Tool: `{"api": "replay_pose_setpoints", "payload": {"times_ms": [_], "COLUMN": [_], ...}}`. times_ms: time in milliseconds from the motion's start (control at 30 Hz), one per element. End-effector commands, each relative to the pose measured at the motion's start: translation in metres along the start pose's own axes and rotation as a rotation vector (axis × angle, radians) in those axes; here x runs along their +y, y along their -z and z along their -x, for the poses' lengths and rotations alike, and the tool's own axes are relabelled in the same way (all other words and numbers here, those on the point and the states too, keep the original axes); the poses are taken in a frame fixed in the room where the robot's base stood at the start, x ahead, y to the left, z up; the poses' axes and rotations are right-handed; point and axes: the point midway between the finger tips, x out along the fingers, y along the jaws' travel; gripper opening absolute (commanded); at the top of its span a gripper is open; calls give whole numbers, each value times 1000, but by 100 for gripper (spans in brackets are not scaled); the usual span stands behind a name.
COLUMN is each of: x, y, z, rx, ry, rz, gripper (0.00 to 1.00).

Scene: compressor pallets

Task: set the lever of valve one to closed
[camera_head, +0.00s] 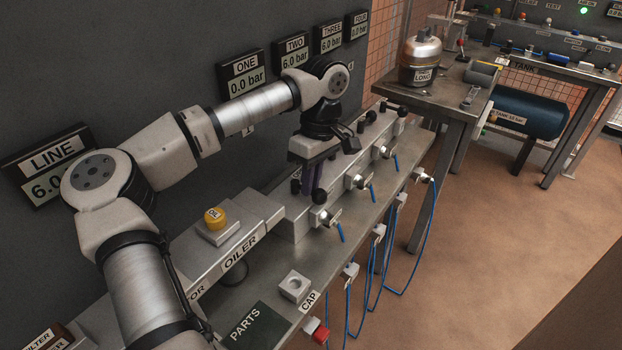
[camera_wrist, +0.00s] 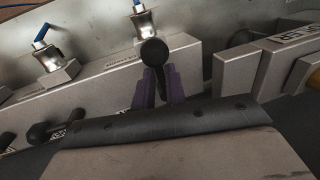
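The lever of valve one shows as a black ball knob (camera_head: 319,195) at the near end of the valve row. Its knob also shows in the wrist view (camera_wrist: 154,52). My gripper (camera_head: 307,186) points down at this lever, with purple fingers close together. In the wrist view the fingers (camera_wrist: 160,80) stand on both sides of the dark lever shaft, just behind the knob, and appear shut on it. The fingers and hand hide most of the shaft. The gauge for ONE (camera_head: 244,78) reads 0.0 bar.
The oiler block (camera_head: 238,250) with a yellow button is close by my gripper. A cap block (camera_head: 294,286) sits on the bench front. A side table (camera_head: 436,95) with a canister stands beyond.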

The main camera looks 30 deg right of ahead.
Motion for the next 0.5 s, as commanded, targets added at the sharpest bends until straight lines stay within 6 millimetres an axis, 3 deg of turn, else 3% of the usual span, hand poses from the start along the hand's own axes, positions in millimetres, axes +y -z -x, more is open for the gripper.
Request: {"api": "replay_pose_setpoints", "payload": {"times_ms": [133, 500], "x": [0, 1], "y": [-1, 0], "z": [0, 6], "rx": [-1, 1], "ry": [0, -2], "rz": [-1, 3], "gripper": [32, 32]}}
